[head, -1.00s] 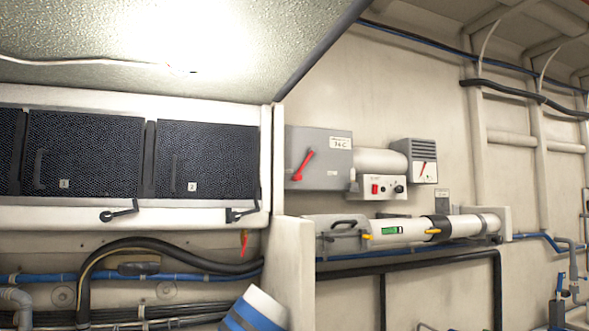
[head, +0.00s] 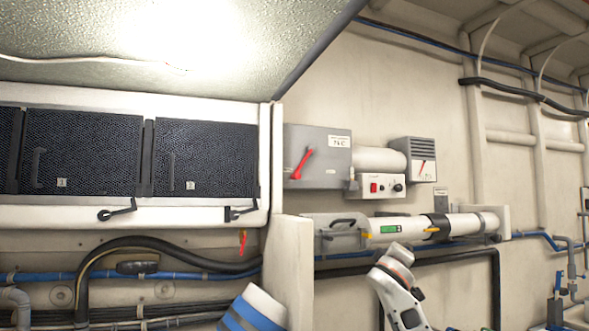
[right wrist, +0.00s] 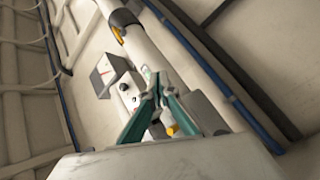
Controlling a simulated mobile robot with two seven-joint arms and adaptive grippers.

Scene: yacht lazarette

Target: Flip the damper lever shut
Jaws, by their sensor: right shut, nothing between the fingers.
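A red lever (head: 302,163) sits on the front of a grey box (head: 325,172) on the back wall. It is tilted, with its upper end leaning right. A small label is on the box's upper right. My right arm (head: 398,290) rises from the bottom of the head view, below and right of the box; its fingers cannot be made out there. In the right wrist view my right gripper (right wrist: 160,92) has its green fingers together, with nothing seen between them. It is apart from the red lever, which I cannot make out in that view. My left gripper is not in view.
Right of the box are a white switch panel (head: 376,186) and a grey louvred unit (head: 420,160). A white cylinder (head: 400,228) with yellow handles runs below them. A pale post (head: 292,265) stands at the left, beside dark mesh lockers (head: 205,160).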

